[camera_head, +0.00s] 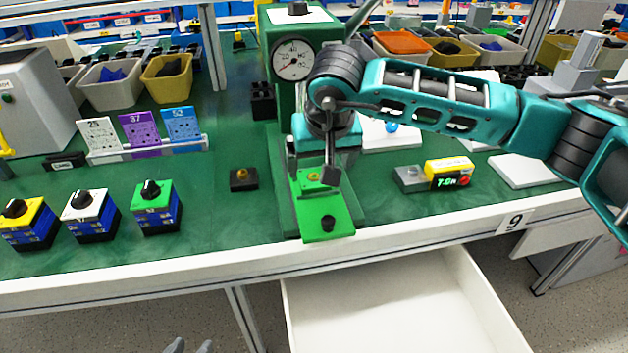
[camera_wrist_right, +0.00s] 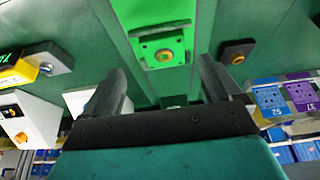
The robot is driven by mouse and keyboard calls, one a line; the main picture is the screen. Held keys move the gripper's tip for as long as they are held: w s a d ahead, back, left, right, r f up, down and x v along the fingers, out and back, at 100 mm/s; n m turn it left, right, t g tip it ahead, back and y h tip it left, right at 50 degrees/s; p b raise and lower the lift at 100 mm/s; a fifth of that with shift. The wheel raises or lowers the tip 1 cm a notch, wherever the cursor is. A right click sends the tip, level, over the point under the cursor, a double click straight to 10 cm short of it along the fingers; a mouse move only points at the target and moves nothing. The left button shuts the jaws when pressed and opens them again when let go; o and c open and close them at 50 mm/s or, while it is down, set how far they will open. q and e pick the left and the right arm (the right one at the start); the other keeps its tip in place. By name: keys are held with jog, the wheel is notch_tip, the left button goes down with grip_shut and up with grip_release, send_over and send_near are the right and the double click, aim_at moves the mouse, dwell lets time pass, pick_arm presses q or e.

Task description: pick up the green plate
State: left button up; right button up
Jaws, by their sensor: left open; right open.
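A small square green plate with a brass-coloured centre (camera_wrist_right: 163,48) lies on the bright green strip of the press base. In the head view this part (camera_head: 313,178) is partly hidden behind my right gripper. My right gripper (camera_head: 320,165) is open and empty, pointing down close above it. In the right wrist view its two dark fingers (camera_wrist_right: 164,80) stand apart, with the plate beyond their tips and nothing between them. My left gripper (camera_head: 190,346) shows only its grey tips at the bottom edge, apart and empty, in front of the table.
The green press with a dial gauge (camera_head: 292,60) stands right behind my right gripper. Yellow, white and green-topped switches (camera_head: 152,194) stand at the left. A black block (camera_head: 243,179) is left of the press. A yellow display (camera_head: 449,174) is right. An open white drawer (camera_head: 400,310) juts out below.

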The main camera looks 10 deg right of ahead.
aim_at(314, 177)
jog(key=x, duration=0.4)
jog(key=shift+w+a+f, duration=0.2)
jog(key=shift+a+f, duration=0.1)
jog(key=shift+f, duration=0.05)
jog(key=c, duration=1.2)
